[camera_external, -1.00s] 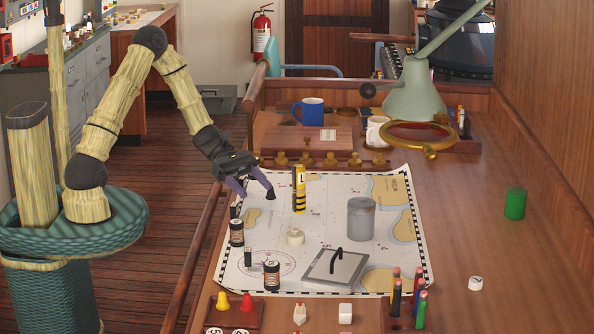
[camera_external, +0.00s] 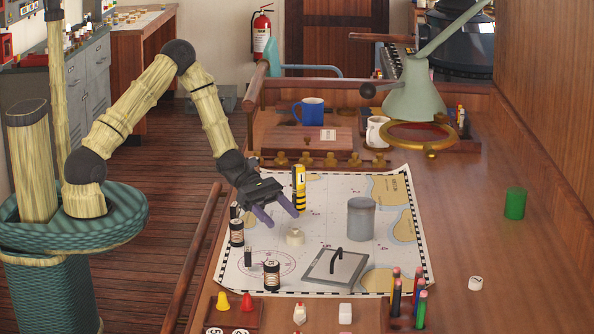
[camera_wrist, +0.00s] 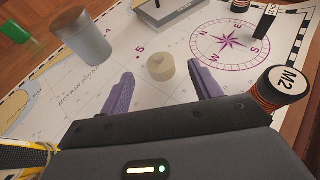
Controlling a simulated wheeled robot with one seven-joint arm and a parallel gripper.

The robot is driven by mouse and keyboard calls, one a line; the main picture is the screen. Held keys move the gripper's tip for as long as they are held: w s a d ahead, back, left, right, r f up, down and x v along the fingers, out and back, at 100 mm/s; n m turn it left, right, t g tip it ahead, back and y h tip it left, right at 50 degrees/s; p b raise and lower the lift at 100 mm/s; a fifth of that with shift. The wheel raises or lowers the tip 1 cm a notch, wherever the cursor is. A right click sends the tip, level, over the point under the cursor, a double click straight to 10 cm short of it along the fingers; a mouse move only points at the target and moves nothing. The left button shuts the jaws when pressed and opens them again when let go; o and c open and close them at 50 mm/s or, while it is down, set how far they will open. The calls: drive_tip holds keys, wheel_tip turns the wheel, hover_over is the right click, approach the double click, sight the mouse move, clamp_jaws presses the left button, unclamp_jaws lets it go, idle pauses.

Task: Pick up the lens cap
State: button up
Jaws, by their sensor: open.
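A small cream round piece with a low knob on top (camera_external: 295,237) lies on the chart; it is the likeliest lens cap, though its details are too small to be sure. In the wrist view the cream piece (camera_wrist: 160,67) sits just beyond and between my fingertips. My gripper (camera_external: 281,221) is open and empty, tilted down over the chart, behind and slightly left of the piece. Its two purple fingers also show in the wrist view (camera_wrist: 161,79), spread apart and not visibly touching the piece.
A yellow-black cylinder (camera_external: 299,188) stands close behind my gripper. Dark labelled canisters (camera_external: 237,232) (camera_external: 272,275) stand left and front.

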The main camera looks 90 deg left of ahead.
sight(294, 232)
drive_tip(key=shift+w, duration=0.1)
drive_tip(key=p+x, duration=0.1)
drive_tip(key=x, duration=0.4)
drive_tip(key=shift+f+p, duration=0.25)
drive_tip(key=shift+p, duration=0.05)
drive_tip(key=c, duration=1)
